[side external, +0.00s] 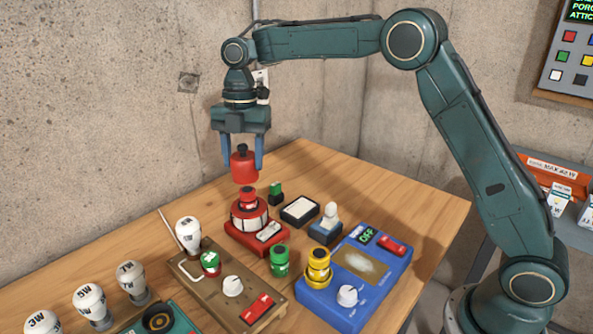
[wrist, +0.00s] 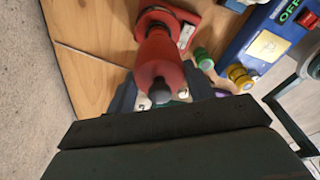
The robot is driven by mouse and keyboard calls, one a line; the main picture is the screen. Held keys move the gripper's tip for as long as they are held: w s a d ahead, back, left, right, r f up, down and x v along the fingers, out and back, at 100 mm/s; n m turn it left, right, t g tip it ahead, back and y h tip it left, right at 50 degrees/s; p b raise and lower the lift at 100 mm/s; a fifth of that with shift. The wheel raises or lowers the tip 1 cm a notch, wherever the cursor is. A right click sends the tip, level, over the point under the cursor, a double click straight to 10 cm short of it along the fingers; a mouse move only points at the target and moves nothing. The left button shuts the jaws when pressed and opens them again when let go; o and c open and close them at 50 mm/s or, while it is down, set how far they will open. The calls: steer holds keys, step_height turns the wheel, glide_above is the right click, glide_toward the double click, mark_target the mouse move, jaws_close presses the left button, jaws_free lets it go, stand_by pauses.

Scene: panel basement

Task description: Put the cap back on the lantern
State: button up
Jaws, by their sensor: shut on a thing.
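My gripper (side external: 243,163) is shut on a red cap (side external: 244,170) with a black knob on top. It holds the cap upright in the air above the red lantern (side external: 249,216). The lantern has a pale panelled body, stands on a red base and has a small red cylinder standing in its open top. A gap shows between the cap and this cylinder in the side view. In the wrist view the cap (wrist: 158,65) hides most of the lantern, and part of the red base (wrist: 178,17) shows beyond it.
A wooden box (side external: 228,290) with a white bulb (side external: 188,232), and a blue box (side external: 355,275) with a yellow lamp (side external: 318,266), stand in front. A green lamp (side external: 280,260) stands between them. Several white bulbs stand at front left.

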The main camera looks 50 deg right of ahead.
mark_target(246, 190)
steer(key=shift+f, duration=0.1)
steer(key=shift+f, duration=3.1)
steer(key=shift+f, duration=0.2)
stand_by(0.3)
steer(key=o, duration=1.5)
steer(key=shift+r, duration=0.15)
steer(key=shift+r, duration=3.4)
